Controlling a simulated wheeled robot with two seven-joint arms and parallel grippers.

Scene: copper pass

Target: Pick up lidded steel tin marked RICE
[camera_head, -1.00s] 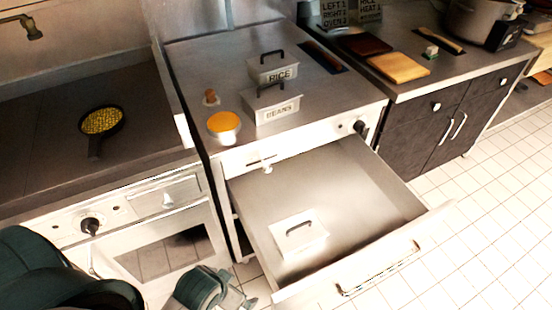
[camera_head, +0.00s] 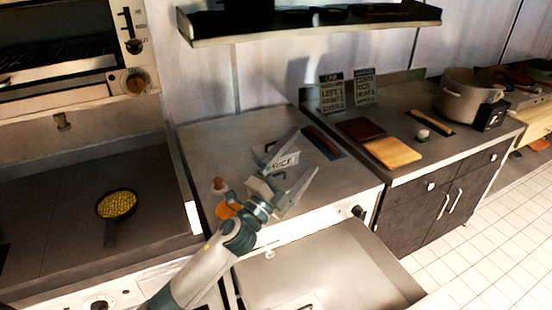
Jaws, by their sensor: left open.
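The steel tin marked RICE (camera_head: 288,161) stands on the steel counter above the open drawer, partly hidden by my left gripper. Its label shows between the fingers. My left gripper (camera_head: 304,152) is open, its two fingers spread over the area of the tins and pointing away from me. I cannot tell whether a finger touches the RICE tin. The BEANS tin is mostly hidden behind the gripper. My right gripper is not in view.
An orange-topped bowl (camera_head: 226,210) and a small brown-topped item (camera_head: 218,185) stand left of the gripper. The drawer (camera_head: 340,265) is open below. Cutting boards (camera_head: 393,152), sign cards (camera_head: 332,93) and a pot (camera_head: 468,95) are at right. A shelf (camera_head: 320,24) hangs above.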

